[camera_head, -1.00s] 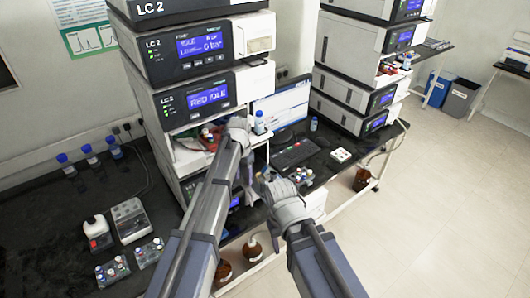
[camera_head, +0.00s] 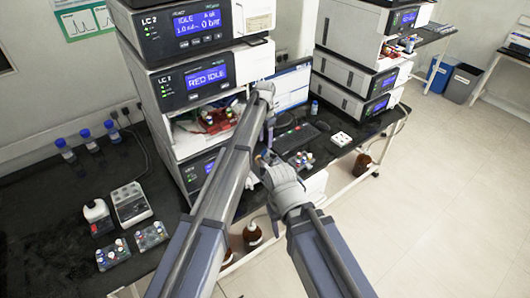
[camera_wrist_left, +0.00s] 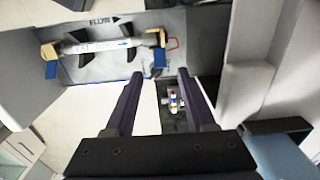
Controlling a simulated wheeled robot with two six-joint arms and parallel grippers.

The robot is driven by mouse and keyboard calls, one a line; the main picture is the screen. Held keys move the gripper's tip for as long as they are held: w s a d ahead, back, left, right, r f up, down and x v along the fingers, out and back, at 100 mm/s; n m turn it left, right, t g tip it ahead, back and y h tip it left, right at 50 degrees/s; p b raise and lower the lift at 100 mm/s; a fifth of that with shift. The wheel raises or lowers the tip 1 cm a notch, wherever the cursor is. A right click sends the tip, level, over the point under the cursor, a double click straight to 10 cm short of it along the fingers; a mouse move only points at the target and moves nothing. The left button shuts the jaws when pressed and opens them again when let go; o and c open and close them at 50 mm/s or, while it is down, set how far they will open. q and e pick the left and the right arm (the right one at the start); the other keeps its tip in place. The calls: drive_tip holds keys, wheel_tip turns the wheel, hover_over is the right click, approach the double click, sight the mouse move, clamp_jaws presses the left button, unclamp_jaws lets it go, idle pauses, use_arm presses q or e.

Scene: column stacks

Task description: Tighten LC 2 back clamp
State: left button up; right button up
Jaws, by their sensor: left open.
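In the left wrist view a pale column (camera_wrist_left: 100,45) lies across a grey tray (camera_wrist_left: 100,15) marked FLOW, with two dark clips around it. A blue clamp piece (camera_wrist_left: 159,58) sits at its right end, beside a red loop of tubing. Another blue piece (camera_wrist_left: 51,69) sits at its left end. I cannot tell which is the back clamp or how tight either is. My left gripper (camera_wrist_left: 161,92) is open and empty, below the tray in that view. In the head view my left gripper (camera_head: 269,128) is beside the stack's right side. My right gripper (camera_head: 264,160) is lower; its jaws are unclear.
An open bay (camera_head: 205,122) with red and green parts is below. A monitor (camera_head: 292,85), keyboard (camera_head: 297,138) and vial rack (camera_head: 302,160) are at right. A second stack (camera_head: 355,90) stands behind.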

sight(265, 151)
use_arm(q)
wheel_tip(265, 151, down, 5)
drive_tip(key=b, duration=0.4)
drive_tip(key=shift+f, duration=0.2)
drive_tip(key=shift+c, duration=0.2)
clamp_jaws()
